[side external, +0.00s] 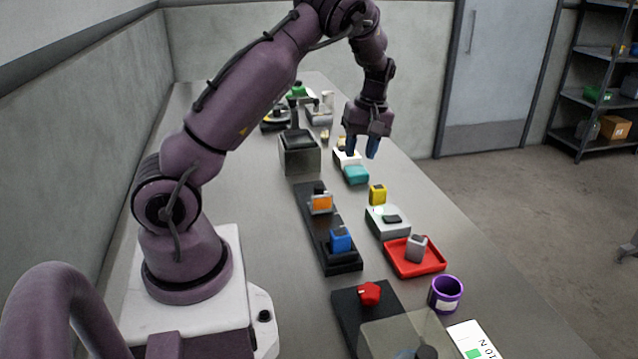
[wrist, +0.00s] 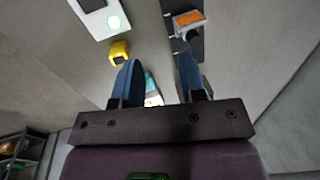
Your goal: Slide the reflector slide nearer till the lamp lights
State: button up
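A black rail (side external: 312,222) lies along the table. On its far half stands an orange-faced piece in a grey frame (side external: 321,203), which looks like the reflector slide; it also shows at the top of the wrist view (wrist: 188,19). A blue block (side external: 340,240) stands on the rail's near half, apart from it. My gripper (side external: 360,147) is open and empty, raised above the table beyond the rail. In the wrist view its blue fingers (wrist: 159,82) are well apart.
A grey-white box (side external: 386,222) with a pale round spot, a yellow block (side external: 377,194) and a red tray (side external: 414,270) with a grey block stand right of the rail. A teal block (side external: 356,175) lies below my gripper. A dark-topped box (side external: 299,155) stands beyond the rail.

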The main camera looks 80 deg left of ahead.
aim_at(319, 186)
jog(key=s+a+n+t+y, duration=0.1)
jog(key=s+a+n+y, duration=0.2)
jog(key=s, duration=0.4)
jog(key=shift+y, duration=0.6)
jog(key=x, duration=0.8)
jog(key=d+x, duration=0.1)
jog(key=x, duration=0.3)
jog(key=shift+w+a+f, duration=0.1)
jog(key=shift+w+f, duration=0.2)
jog(key=shift+f, duration=0.25)
